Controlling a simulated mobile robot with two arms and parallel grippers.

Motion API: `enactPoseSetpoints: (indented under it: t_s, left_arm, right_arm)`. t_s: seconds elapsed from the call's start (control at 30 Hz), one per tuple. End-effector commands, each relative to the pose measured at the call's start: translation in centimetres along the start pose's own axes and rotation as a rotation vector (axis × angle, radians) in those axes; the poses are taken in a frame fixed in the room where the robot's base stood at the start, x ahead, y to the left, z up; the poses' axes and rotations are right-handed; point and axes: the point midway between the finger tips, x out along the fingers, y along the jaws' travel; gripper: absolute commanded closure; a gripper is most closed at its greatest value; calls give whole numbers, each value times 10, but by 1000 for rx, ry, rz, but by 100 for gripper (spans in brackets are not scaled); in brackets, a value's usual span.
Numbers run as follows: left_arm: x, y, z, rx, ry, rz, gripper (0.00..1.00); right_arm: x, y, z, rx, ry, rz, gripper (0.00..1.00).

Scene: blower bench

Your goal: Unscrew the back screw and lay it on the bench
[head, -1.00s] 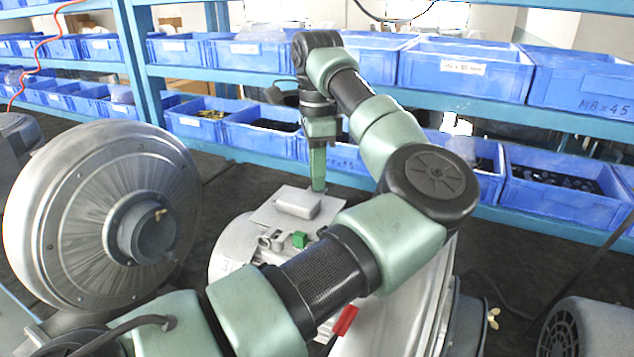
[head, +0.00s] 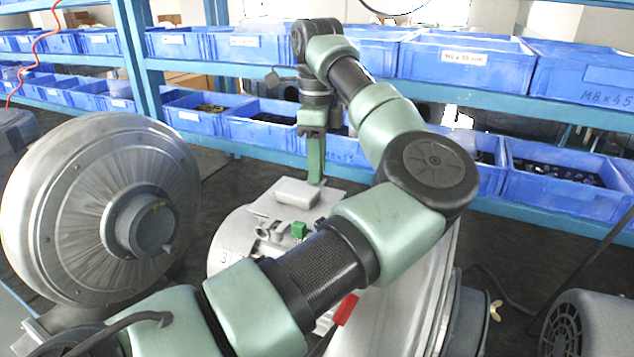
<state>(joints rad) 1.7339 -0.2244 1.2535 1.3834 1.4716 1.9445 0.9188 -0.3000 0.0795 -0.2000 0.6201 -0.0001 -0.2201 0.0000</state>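My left gripper (head: 315,182) points straight down over the back edge of a flat metal plate (head: 333,195) on a grey blower housing (head: 228,232). Its green fingers line up in this view, so the gap between them does not show. The fingertips are at or just above the plate's back corner. The back screw cannot be made out; the fingers may hide it. A raised grey block (head: 297,192) and a small green block (head: 299,230) sit on the plate's top area. My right gripper is not in view.
A large round blower (head: 100,210) stands at the left. Blue bins (head: 465,65) fill the shelves behind. A red-handled object (head: 345,309) shows below my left forearm. A grey motor (head: 595,330) is at the lower right.

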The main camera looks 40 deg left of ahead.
Motion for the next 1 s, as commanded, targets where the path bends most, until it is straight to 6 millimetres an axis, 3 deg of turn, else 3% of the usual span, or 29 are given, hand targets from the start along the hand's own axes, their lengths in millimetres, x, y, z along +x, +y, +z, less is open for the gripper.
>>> enactPoseSetpoints:
  t_s: [1.0]
  left_arm:
    - [3, 0, 1, 1624, 1, -3, 71]
  right_arm:
    - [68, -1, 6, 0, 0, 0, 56]
